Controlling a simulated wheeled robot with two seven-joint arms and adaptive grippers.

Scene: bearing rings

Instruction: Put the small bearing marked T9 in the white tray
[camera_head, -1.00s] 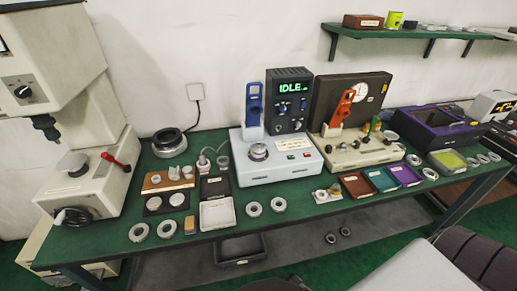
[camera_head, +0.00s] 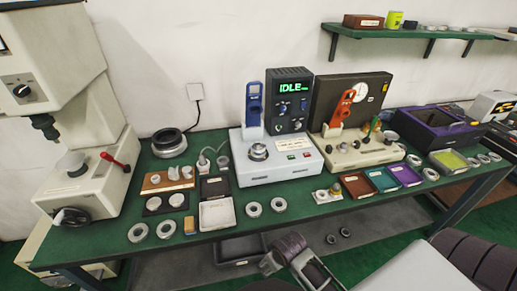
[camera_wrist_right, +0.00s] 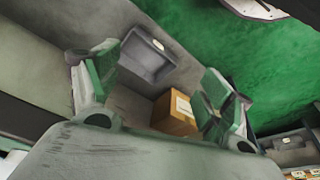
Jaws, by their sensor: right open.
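Several small grey bearing rings lie on the green bench, among them a left pair (camera_head: 138,232) and (camera_head: 166,229), a middle pair (camera_head: 254,209) and (camera_head: 278,204), and one farther right (camera_head: 430,174). No T9 mark is legible, so I cannot tell which ring carries it. The white tray (camera_head: 217,214) sits at the bench's front edge between the two pairs and looks empty. My right gripper (camera_head: 300,264) is low in front of the bench, apart from the rings. In the right wrist view its fingers (camera_wrist_right: 160,70) are spread with nothing held. My left gripper is out of view.
A white device reading IDLE (camera_head: 275,165) stands behind the middle rings. A wooden block with small parts (camera_head: 155,183) and a dark round-recess plate (camera_head: 154,205) are left of the tray. Below the bench are a dark bin (camera_wrist_right: 150,62) and a cardboard box (camera_wrist_right: 172,114).

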